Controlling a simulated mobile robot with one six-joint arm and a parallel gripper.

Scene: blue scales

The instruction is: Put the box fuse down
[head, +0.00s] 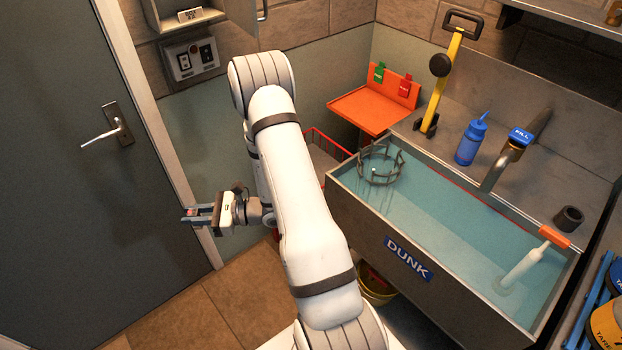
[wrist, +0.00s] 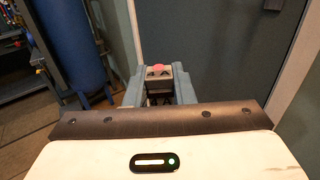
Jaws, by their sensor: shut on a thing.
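My gripper (head: 192,214) is shut on the box fuse and holds it in the air in front of the dark door, left of my white arm. In the wrist view the box fuse (wrist: 158,83) is a small grey block with a reddish top and dark marks, between the two grey fingers. In the head view the fuse is small and mostly hidden by the fingers. Nothing shows under it or touching it except the fingers.
A water-filled sink (head: 408,262) marked DUNK holds a wire ring (head: 381,168). An orange tray (head: 368,110) stands behind it, with a red wire basket (head: 325,143) below. A switch box (head: 191,60) is on the wall. The door (head: 75,190) has a lever handle.

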